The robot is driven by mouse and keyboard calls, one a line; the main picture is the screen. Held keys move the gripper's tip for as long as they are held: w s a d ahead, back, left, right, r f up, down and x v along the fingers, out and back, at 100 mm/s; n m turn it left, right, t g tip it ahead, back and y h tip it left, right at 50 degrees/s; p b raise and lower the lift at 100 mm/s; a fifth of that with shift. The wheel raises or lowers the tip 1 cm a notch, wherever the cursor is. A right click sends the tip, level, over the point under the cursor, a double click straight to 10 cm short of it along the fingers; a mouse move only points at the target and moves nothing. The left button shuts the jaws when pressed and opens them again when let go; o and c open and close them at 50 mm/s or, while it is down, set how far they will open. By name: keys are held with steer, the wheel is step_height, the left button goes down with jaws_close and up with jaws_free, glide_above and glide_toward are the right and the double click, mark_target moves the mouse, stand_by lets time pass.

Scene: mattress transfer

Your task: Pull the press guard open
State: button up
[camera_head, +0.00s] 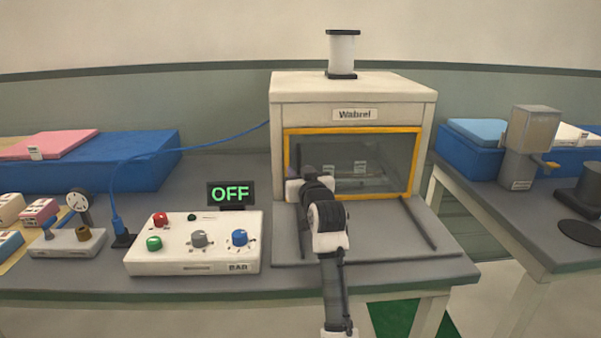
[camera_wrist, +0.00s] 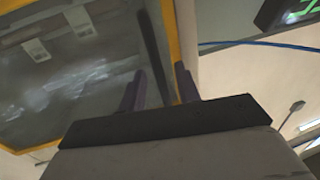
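The press (camera_head: 352,97) is a pale box labelled Wabrel. Its guard (camera_head: 415,160) is a yellow-framed clear panel across the front and looks closed in the head view. My gripper (camera_head: 308,185) is at the guard's left side; my arm hides its fingers and that edge. In the wrist view my gripper (camera_wrist: 158,90) has two dark fingers standing apart. A dark upright bar (camera_wrist: 154,55), perhaps the guard's handle, shows between them, beside the yellow frame (camera_wrist: 172,35). I see a gap on the bar's left side, and cannot tell whether either finger touches it.
A control box (camera_head: 195,240) with buttons and knobs stands left of the press, below a display (camera_head: 230,194) reading OFF. A blue cable (camera_head: 190,147) runs behind. A second table (camera_head: 520,235) stands right, beyond a gap.

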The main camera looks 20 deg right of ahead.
jaws_close()
steer(key=shift+s, duration=0.2)
